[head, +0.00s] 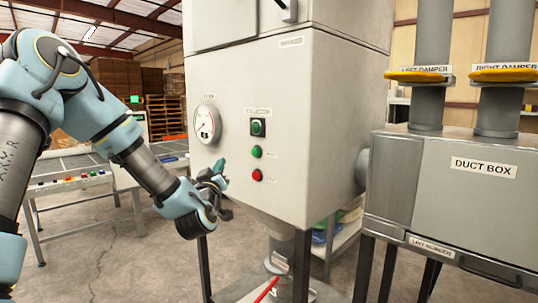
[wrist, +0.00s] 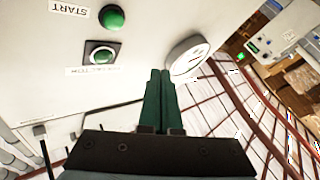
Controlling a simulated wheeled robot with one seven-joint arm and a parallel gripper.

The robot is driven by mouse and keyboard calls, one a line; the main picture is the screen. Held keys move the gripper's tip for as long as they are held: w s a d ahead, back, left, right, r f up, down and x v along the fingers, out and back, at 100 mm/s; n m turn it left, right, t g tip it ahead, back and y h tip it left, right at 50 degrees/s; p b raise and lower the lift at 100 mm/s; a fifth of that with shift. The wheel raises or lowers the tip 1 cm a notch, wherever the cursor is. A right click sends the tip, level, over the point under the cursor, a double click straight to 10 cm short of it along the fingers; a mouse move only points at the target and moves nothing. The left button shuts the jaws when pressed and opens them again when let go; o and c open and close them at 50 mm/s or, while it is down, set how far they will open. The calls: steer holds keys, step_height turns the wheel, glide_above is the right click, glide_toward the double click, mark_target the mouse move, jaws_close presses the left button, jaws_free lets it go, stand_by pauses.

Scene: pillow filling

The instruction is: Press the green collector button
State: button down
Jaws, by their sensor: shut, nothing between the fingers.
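The grey-white cabinet (head: 235,90) carries a green button in a square black frame (head: 257,127) with a small label above it. A second green button (head: 256,152) sits below, then a red button (head: 257,175). My gripper (head: 221,166) is left of the buttons and apart from them, its fingers pointing up and right. In the wrist view the view is turned over: the framed button (wrist: 101,54) is left of my shut green fingers (wrist: 160,75), and the green button (wrist: 112,17), labelled START, is above it. The framed button's label is partly unreadable. The red button is not visible there.
A round gauge (head: 207,124) sits on the cabinet, also close to my fingers in the wrist view (wrist: 188,58). The duct box (head: 460,190) stands right. A table with coloured small items (head: 75,182) stands left. The floor between is clear.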

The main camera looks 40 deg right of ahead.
mark_target(256, 152)
steer(key=shift+s+d+r+n+t, duration=0.3)
steer(key=shift+s+r, duration=0.15)
steer(key=w+d, duration=0.1)
steer(key=d, duration=0.7)
steer(key=shift+w+d, duration=0.3)
steer(key=shift+w, duration=0.1)
steer(key=shift+d+f, duration=0.1)
stand_by(1.7)
steer(key=shift+d+b, duration=0.35)
steer(key=shift+b, duration=0.1)
